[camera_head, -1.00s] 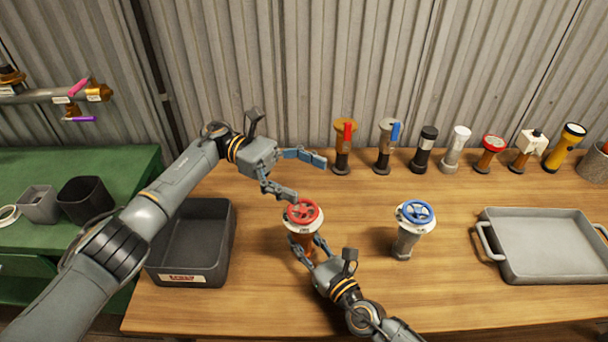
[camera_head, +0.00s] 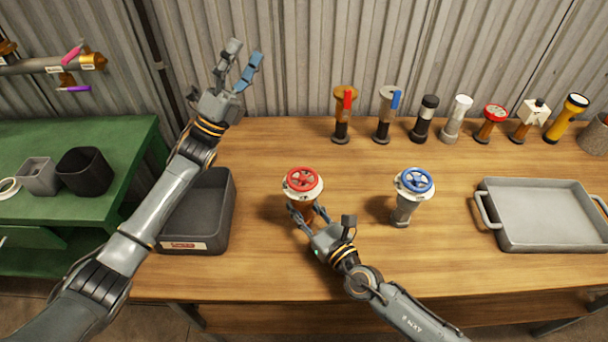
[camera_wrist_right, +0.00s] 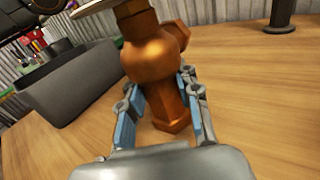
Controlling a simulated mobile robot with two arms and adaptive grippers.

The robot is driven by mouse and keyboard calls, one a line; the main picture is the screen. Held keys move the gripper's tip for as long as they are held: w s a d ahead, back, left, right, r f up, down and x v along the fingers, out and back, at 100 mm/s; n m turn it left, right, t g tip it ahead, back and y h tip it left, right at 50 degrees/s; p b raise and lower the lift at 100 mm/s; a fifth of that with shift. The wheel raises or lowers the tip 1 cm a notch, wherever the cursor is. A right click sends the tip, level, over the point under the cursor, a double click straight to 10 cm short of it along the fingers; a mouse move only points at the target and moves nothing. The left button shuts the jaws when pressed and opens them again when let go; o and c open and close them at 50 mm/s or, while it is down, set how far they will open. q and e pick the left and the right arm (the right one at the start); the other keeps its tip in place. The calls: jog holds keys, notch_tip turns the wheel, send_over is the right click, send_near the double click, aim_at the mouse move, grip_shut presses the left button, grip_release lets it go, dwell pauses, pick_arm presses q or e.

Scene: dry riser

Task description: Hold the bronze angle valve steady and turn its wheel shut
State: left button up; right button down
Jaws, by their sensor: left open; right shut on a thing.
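The bronze angle valve (camera_head: 301,208) stands upright on the wooden table, with its red wheel (camera_head: 302,179) on top above a white disc. Its body also shows in the right wrist view (camera_wrist_right: 155,65). My right gripper (camera_head: 305,213) is shut on the lower body of the valve, its blue-padded fingers on either side. My left gripper (camera_head: 244,62) is open and empty, raised in front of the corrugated wall, up and to the left of the valve and well apart from the wheel.
A grey valve with a blue wheel (camera_head: 414,183) stands to the right. A grey tray (camera_head: 550,244) lies at far right. A dark bin (camera_head: 224,222) stands at left under my left arm. Several fittings and torches line the back. The table between the two valves is clear.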

pick_arm(q)
jog(key=w+a+f+n+t+y, duration=0.4)
jog(key=a+n+y, duration=0.3)
jog(key=n+y, duration=0.5)
jog(key=n+g+h, duration=0.6)
jog(key=n+g, duration=0.4)
jog(key=g, duration=0.2)
send_near(315, 171)
jog(key=x, duration=0.7)
jog(key=shift+w+d+f, duration=0.1)
jog(key=shift+w+f, duration=0.1)
jog(key=shift+c, duration=0.2)
jog(key=c, duration=1.1)
